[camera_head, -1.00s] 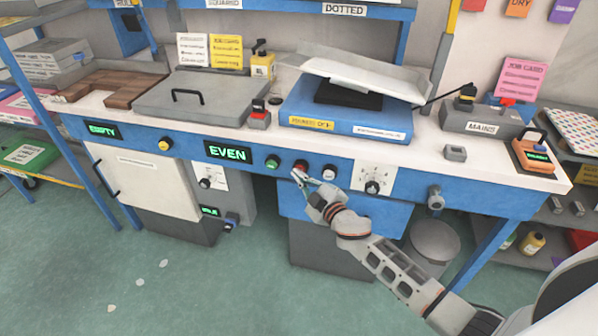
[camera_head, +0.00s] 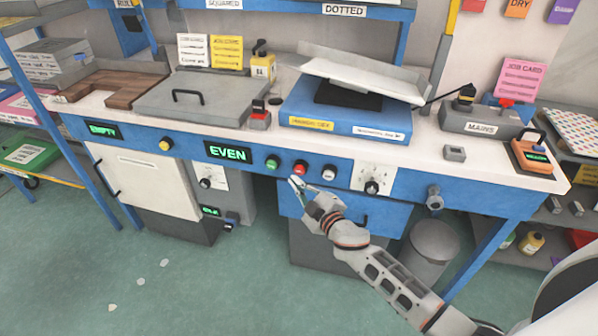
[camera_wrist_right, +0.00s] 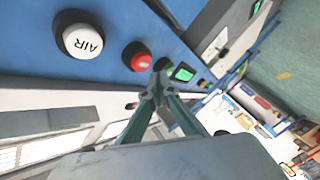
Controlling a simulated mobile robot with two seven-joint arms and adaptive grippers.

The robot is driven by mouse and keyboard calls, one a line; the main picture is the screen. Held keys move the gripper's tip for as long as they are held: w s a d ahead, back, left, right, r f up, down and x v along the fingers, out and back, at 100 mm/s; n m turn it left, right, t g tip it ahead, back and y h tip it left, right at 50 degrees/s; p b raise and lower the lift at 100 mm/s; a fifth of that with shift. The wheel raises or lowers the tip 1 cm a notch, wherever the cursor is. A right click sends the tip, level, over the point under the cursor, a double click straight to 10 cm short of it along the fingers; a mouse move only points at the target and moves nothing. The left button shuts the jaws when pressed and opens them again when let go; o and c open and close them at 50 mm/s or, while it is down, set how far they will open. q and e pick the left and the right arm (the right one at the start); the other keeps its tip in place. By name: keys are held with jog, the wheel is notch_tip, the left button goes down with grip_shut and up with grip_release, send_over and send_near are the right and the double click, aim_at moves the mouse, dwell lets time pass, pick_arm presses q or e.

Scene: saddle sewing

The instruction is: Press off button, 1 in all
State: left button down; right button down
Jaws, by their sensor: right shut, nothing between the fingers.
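A red button (camera_head: 300,167) sits on the blue front panel of the bench, between a green button (camera_head: 272,162) and a white button (camera_head: 329,172). No "off" label is readable on it. My right gripper (camera_head: 296,184) is shut and empty, just below and in front of the red button. In the right wrist view the red button (camera_wrist_right: 137,57) is beside my shut fingertips (camera_wrist_right: 161,66), with a gap in the picture. The white button (camera_wrist_right: 82,40) there reads "AIR". My left gripper is not in view.
A green "EVEN" display (camera_head: 228,152) is left of the buttons, and a dial (camera_head: 372,187) is right of them. A knob (camera_head: 434,197) sticks out further right. A grey bin (camera_head: 431,250) stands below the bench.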

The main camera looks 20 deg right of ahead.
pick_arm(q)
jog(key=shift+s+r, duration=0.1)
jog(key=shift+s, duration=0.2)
pick_arm(e)
jog(key=s+a, duration=0.2)
jog(key=s, duration=0.1)
jog(key=shift+s+a, duration=0.1)
jog(key=shift+s, duration=0.05)
pick_arm(q)
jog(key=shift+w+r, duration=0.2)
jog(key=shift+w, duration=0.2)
jog(key=p, duration=0.1)
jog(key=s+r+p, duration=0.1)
jog(key=p, duration=0.1)
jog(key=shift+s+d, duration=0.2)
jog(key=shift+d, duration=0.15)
pick_arm(e)
jog(key=s+f+m+g, duration=0.3)
jog(key=s+f, duration=0.3)
jog(key=s, duration=0.9)
jog(key=s+d+f+m+g+h, duration=0.1)
jog(key=s+f+m+g, duration=0.2)
jog(key=s+f, duration=0.4)
jog(key=s+m, duration=0.1)
jog(key=s, duration=0.8)
jog(key=shift+m, duration=0.4)
